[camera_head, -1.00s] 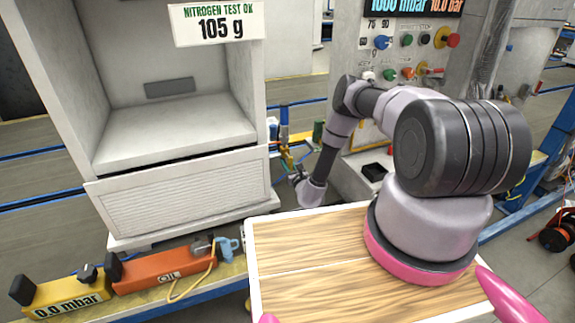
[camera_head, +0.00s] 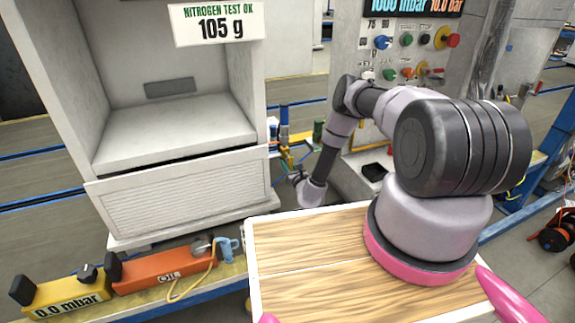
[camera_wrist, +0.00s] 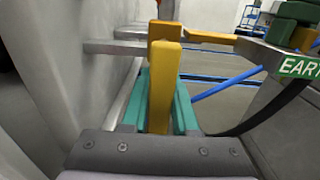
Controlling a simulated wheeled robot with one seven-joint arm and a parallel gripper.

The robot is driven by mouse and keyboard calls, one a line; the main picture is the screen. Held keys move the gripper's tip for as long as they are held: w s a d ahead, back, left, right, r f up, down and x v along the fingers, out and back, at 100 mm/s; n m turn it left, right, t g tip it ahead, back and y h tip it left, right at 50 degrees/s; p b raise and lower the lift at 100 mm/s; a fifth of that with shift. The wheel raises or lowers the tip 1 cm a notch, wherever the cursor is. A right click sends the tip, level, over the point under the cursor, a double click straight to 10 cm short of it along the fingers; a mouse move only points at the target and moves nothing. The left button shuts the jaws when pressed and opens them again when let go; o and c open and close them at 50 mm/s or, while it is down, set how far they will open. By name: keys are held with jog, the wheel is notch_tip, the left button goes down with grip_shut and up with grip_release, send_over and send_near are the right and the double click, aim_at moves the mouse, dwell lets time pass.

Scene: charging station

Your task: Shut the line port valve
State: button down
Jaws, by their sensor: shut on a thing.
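In the wrist view the teal fingers of my gripper (camera_wrist: 163,112) are closed around an upright yellow bar (camera_wrist: 163,75), which looks like a valve lever. Another yellow upright piece (camera_wrist: 165,32) and a yellow horizontal bar (camera_wrist: 205,37) are just behind it. I cannot tell from the view which of them belong to the line port valve. In the head view my gripper (camera_head: 289,163) is small and partly hidden among fittings beside the white cabinet. A blue cylinder (camera_head: 284,117) and a green one (camera_head: 318,131) stand there.
The white cabinet (camera_head: 175,190) stands left of my gripper, and the control panel (camera_head: 350,60) stands behind my arm. In the wrist view a green label (camera_wrist: 300,67) and a black hose (camera_wrist: 262,112) are at the right. An orange oil unit (camera_head: 165,268) sits at lower left.

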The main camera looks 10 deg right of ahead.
jog(key=shift+d+n, duration=0.1)
jog(key=shift+n, duration=0.2)
jog(key=d+r+n, duration=0.1)
jog(key=n, duration=0.4)
jog(key=d+r+n, duration=0.1)
jog(key=n, duration=0.5)
jog(key=d+r+n, duration=0.2)
jog(key=n, duration=0.4)
jog(key=shift+w, duration=0.35)
jog(key=shift+n, duration=0.3)
jog(key=c, duration=0.7)
grip_release()
